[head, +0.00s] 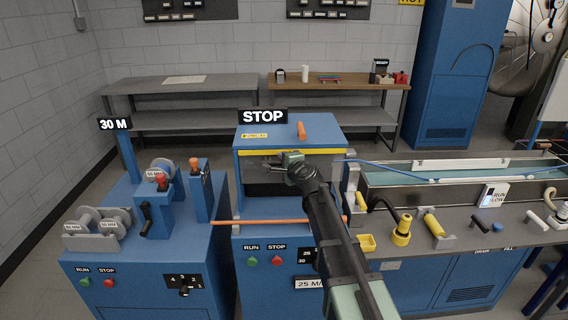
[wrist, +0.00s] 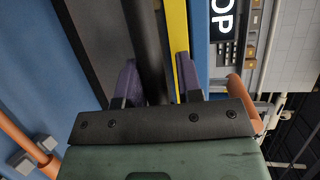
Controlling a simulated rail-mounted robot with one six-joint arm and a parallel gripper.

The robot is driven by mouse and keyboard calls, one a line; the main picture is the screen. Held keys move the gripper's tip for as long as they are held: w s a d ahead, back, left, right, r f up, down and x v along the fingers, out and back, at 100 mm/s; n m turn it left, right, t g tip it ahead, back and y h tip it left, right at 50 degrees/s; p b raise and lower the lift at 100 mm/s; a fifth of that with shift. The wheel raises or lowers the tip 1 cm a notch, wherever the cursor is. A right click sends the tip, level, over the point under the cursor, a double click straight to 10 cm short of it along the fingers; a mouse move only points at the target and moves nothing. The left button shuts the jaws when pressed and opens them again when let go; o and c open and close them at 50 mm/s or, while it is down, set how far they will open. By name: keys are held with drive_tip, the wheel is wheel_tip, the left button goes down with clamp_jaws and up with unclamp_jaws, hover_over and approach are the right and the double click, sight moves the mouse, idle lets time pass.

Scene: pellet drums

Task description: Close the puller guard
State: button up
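The puller is the blue cabinet (head: 243,195) in the middle of the head view, under a STOP sign. A yellow strip (head: 255,152) crosses its upper front, with a dark recess below it; I cannot tell clearly how far the guard is raised. My gripper (head: 266,163) is at this front, just below the yellow strip. In the wrist view my gripper (wrist: 158,75) has its two purple-grey fingers apart. A dark bar (wrist: 150,40) runs between them, and the yellow strip (wrist: 180,40) lies beside the right finger. Contact with the bar is not clear.
An orange knob (head: 301,130) stands on the puller's top, and an orange rod (head: 275,222) crosses low in front. A blue spool machine (head: 130,220) stands left. A water trough (head: 430,172) with yellow fittings stands right. A bench (head: 340,86) is behind.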

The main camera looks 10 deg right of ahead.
drive_tip(key=shift+o, duration=1.1)
drive_tip(key=shift+r, duration=0.15)
drive_tip(key=shift+o, duration=0.2)
drive_tip(key=shift+s, duration=0.1)
drive_tip(key=p+v, duration=0.1)
drive_tip(key=v, duration=0.9)
drive_tip(key=shift+s+p, duration=0.3)
drive_tip(key=shift+p, duration=0.1)
drive_tip(key=shift+d, duration=0.1)
